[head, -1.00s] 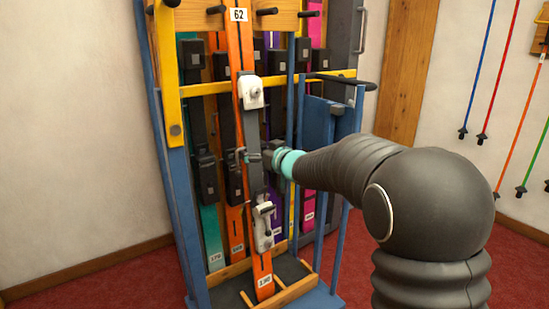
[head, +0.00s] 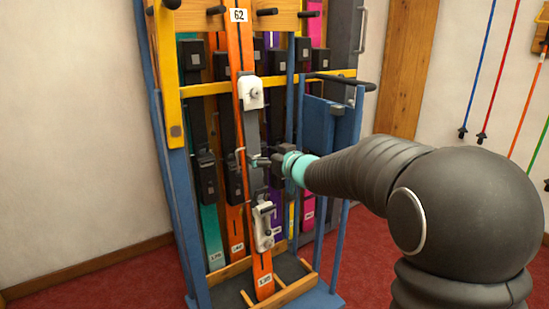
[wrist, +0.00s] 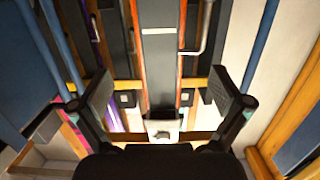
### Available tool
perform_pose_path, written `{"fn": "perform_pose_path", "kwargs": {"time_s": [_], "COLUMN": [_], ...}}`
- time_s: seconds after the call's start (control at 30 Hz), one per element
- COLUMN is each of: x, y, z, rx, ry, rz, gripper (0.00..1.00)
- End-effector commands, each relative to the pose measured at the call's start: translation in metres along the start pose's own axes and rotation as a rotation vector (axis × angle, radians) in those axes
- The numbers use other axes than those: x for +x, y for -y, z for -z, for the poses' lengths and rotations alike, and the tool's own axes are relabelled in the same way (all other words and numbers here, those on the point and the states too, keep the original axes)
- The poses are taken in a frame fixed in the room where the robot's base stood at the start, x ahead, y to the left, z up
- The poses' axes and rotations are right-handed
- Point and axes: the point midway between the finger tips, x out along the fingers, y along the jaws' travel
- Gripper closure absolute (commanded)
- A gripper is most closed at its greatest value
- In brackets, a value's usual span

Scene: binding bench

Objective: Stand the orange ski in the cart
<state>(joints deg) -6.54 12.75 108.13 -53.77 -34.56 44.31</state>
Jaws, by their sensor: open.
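The orange ski (head: 263,272) stands nearly upright in the front of the blue cart (head: 177,220). Its foot is inside a wooden frame on the cart's base, and its upper part is in front of the yellow crossbar. It carries white binding parts and a grey middle section. My gripper (head: 258,162) is open, just right of the ski's grey middle in the head view. In the wrist view, the ski (wrist: 158,62) lies ahead between my spread fingers (wrist: 166,88), with gaps on both sides. The ski's back is hidden.
Several other coloured skis stand behind, in the cart. The yellow crossbar (head: 205,87) and a bent metal hook (head: 240,152) are close to the ski. Ski poles (head: 480,70) hang on the right wall. Red floor (head: 90,290) is clear at left.

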Motion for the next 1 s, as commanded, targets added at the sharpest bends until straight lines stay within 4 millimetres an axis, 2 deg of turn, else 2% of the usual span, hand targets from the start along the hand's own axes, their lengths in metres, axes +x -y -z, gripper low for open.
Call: {"fn": "perform_pose_path", "kwargs": {"time_s": [1.0], "x": [-0.041], "y": [0.0], "z": [0.0], "rx": [0.001], "ry": [0.0], "rz": [-0.001], "gripper": [0.0]}}
